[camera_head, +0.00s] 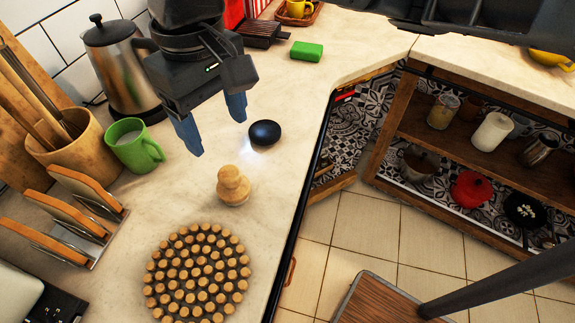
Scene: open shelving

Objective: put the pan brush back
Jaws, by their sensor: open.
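A light wooden knob-shaped object, which looks like the pan brush (233,185), stands upright on the pale countertop (270,210). Its bristles cannot be made out. My gripper (216,134) points down above the counter, behind the brush in the picture. Its two blue fingers are apart with nothing between them. The brush is not touched by the fingers.
A dark round object (264,133) lies just right of my gripper. A round wooden-peg trivet (198,275) lies in front of the brush. A green mug (134,145), kettle (117,65), utensil pot (80,142) and board rack (85,240) stand left. Open shelves (480,140) are at right.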

